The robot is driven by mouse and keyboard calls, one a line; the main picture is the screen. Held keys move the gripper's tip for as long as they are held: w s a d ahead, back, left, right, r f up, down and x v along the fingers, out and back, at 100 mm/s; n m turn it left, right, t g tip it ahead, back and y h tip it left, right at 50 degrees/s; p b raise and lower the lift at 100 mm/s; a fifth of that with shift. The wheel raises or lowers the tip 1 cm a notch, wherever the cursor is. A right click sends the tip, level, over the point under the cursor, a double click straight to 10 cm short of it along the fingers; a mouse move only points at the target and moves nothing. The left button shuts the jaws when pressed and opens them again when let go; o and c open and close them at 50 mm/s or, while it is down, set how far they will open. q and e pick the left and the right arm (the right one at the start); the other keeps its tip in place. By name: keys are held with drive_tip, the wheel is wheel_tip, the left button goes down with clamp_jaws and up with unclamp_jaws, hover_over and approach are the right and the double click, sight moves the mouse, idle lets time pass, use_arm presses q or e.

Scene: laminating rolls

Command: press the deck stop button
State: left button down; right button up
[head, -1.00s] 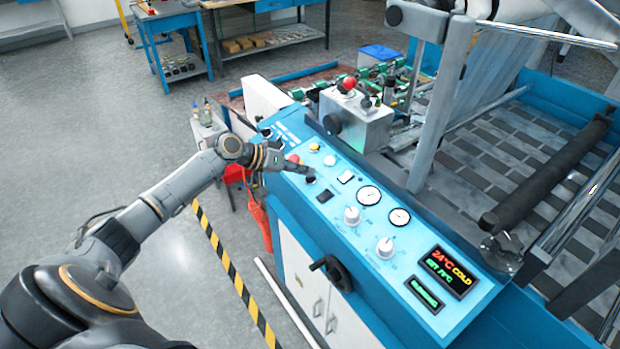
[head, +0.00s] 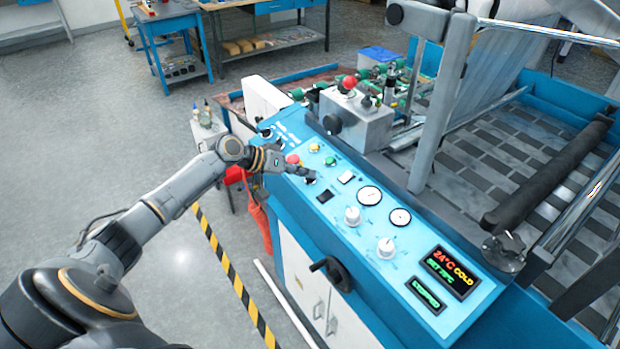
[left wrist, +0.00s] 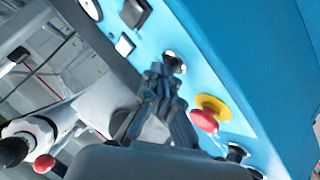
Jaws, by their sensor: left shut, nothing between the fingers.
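The blue control panel (head: 400,268) slopes along the machine's near side. A dark round button in a silver ring (left wrist: 174,61) sits on it; its label cannot be read. My left gripper (head: 308,176) is shut and empty, pointing down at the panel by this button. In the left wrist view the closed fingertips (left wrist: 165,72) are at the button's edge and partly cover it; whether they touch cannot be told. A red mushroom button on a yellow base (left wrist: 205,117) is beside the fingers. The small green display (head: 425,295) appears to read STOPPED. My right gripper is not in view.
A yellow button (head: 314,147) and a lit green button (head: 330,160) are close to the gripper. Gauges (head: 369,196) and white knobs (head: 386,247) lie further right. A grey box with a red knob (head: 349,83) stands behind. The floor at left is open.

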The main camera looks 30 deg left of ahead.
use_arm(q)
drive_tip(key=shift+r, duration=0.1)
drive_tip(key=shift+s+r+p, duration=0.2)
drive_tip(key=shift+r+p, duration=0.45)
drive_tip(key=shift+r, duration=0.1)
drive_tip(key=r+p, duration=0.2)
drive_tip(key=r, duration=0.1)
drive_tip(key=s+r+p, duration=0.1)
drive_tip(key=r, duration=0.1)
drive_tip(key=shift+a+p, duration=0.25)
drive_tip(key=shift+p, duration=0.15)
drive_tip(key=shift+f, duration=0.1)
idle(0.6)
